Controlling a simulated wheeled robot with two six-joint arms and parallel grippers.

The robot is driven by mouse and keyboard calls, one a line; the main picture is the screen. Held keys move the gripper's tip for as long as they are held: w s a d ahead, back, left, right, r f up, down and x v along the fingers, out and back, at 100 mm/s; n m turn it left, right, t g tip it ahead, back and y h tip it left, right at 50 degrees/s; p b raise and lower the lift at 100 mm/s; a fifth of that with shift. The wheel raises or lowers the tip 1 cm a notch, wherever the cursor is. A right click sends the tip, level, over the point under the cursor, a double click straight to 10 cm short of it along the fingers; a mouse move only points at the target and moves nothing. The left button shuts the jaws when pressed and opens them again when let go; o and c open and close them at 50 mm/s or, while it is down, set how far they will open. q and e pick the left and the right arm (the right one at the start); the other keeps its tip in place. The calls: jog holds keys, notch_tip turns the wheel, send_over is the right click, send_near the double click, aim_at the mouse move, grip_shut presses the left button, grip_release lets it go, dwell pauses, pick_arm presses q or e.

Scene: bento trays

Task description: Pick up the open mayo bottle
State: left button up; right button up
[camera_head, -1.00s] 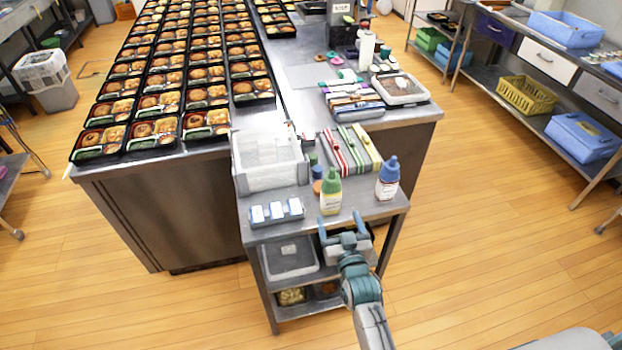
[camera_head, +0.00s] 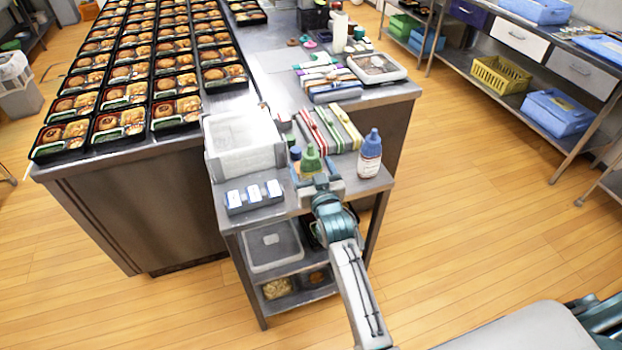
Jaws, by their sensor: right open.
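A bottle with a green nozzle cap (camera_head: 312,160) stands upright on the small steel cart top. A white-bodied bottle with a blue nozzle cap (camera_head: 369,156) stands to its right, clear of the gripper. I cannot tell from the labels which is mayo. My right gripper (camera_head: 313,172) is open, with its teal fingers on either side of the green-capped bottle. The gripper hides most of that bottle's body, and I cannot tell whether the fingers touch it. My left gripper is not in view.
A white bin (camera_head: 240,158) and a dark tray with white-labelled items (camera_head: 253,198) lie left of the green-capped bottle. Striped boxes (camera_head: 330,130) lie behind it. Rows of filled bento trays cover the long table. A lower shelf holds a clear-lidded container (camera_head: 272,246).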

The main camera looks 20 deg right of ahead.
jog(key=shift+w+f+b, duration=0.1)
jog(key=shift+w+b, duration=0.3)
jog(key=shift+w, duration=0.85)
jog(key=shift+s, duration=0.1)
jog(key=c, duration=0.8)
jog(key=shift+o, duration=0.2)
jog(key=shift+r, duration=0.2)
